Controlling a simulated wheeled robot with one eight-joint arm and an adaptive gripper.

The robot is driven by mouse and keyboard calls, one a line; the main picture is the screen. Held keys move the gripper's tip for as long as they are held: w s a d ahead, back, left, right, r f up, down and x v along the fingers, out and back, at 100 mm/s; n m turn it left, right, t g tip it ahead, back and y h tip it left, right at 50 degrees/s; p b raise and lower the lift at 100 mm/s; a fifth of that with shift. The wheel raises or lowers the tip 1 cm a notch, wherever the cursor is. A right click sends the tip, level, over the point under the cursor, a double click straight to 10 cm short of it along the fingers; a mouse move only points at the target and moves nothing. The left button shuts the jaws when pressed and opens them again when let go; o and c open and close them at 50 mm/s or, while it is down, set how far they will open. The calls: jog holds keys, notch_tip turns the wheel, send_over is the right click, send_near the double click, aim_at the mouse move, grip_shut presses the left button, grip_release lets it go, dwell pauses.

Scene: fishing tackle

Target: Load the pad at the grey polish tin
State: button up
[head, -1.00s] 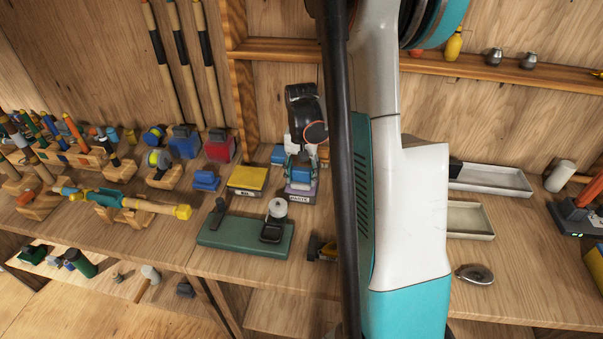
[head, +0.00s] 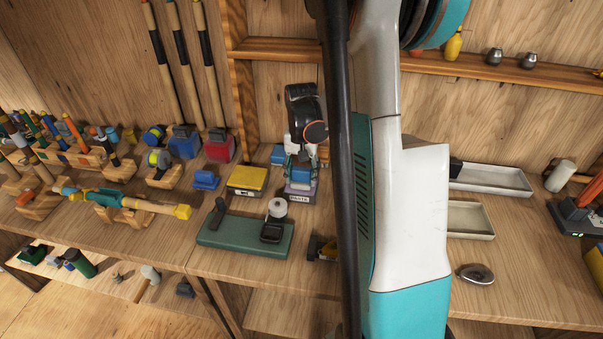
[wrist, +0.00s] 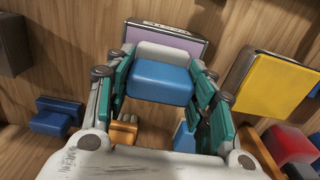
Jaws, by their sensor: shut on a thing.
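My gripper (head: 301,172) is shut on a blue pad (wrist: 162,82), gripped between its teal-sided fingers. A pale grey layer shows along the pad's far edge in the wrist view. The pad is over a tin with a greyish-purple top and dark rim (wrist: 181,34); in the head view this tin (head: 299,197) carries a front label that seems to read "PASTE". The pad hides part of the tin's top, and I cannot tell whether the two touch. A tin with a yellow top (head: 248,179) stands beside it, on the left in the head view.
A green base with a black lever (head: 225,236) lies in front. A loose blue block (head: 205,180) and a red box (head: 219,149) stand to the left. Two shallow trays (head: 497,179) (head: 468,219) lie right of my arm, which hides the bench behind it.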

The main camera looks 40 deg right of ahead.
aim_at(302, 169)
jog(key=shift+r+p, duration=2.35)
jog(key=shift+r, duration=1.15)
jog(key=shift+s+f, duration=0.1)
